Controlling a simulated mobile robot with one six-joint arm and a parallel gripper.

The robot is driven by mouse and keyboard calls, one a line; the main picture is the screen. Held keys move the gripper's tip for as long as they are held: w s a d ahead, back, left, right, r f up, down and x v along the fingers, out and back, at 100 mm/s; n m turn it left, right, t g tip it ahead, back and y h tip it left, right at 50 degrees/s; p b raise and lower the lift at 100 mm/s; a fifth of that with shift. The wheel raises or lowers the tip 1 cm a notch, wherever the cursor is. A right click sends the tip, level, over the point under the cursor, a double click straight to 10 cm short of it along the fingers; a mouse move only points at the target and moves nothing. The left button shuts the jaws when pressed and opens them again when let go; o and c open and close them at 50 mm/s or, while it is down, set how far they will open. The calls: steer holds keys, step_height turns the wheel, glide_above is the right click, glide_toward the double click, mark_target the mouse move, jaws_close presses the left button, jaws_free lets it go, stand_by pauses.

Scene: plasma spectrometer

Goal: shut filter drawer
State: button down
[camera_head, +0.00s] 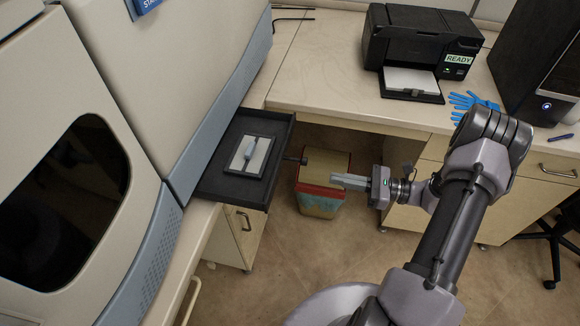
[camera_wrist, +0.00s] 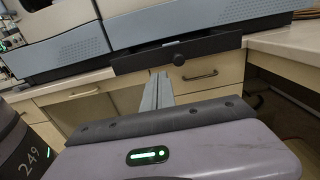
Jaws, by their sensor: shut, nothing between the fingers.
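The black filter drawer (camera_head: 214,176) sticks out of the lower side of the beige and blue-grey machine in the head view. A light plate with a small grey-blue piece lies in it. A dark round knob (camera_head: 303,160) projects from its front face. In the wrist view the drawer front (camera_wrist: 215,45) spans the upper middle, with the knob (camera_wrist: 179,59) on it. My gripper (camera_head: 338,181) is shut and empty, to the right of the knob and apart from it in the head view. In the wrist view its fingers (camera_wrist: 158,85) point towards the drawer front, left of the knob.
A bin (camera_head: 322,185) stands on the floor below and beyond my fingers. The bench (camera_head: 320,85) behind carries a black printer (camera_head: 420,45), blue gloves (camera_head: 470,101) and a black computer tower (camera_head: 540,65). Cabinets stand under the bench. The space between gripper and knob looks clear.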

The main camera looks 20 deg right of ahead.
mark_target(215, 161)
steer(key=b+x, duration=0.3)
steer(key=x, duration=0.9)
steer(key=shift+w+a+f, duration=0.1)
steer(key=shift+a, duration=0.3)
steer(key=shift+w+a, duration=0.2)
steer(key=shift+a, duration=0.05)
steer(key=x, duration=2.1)
steer(key=shift+a, duration=0.1)
steer(key=shift+w+a, duration=0.35)
steer(key=shift+a, duration=0.2)
steer(key=shift+w+a+r, duration=0.1)
steer(key=shift+r, duration=0.2)
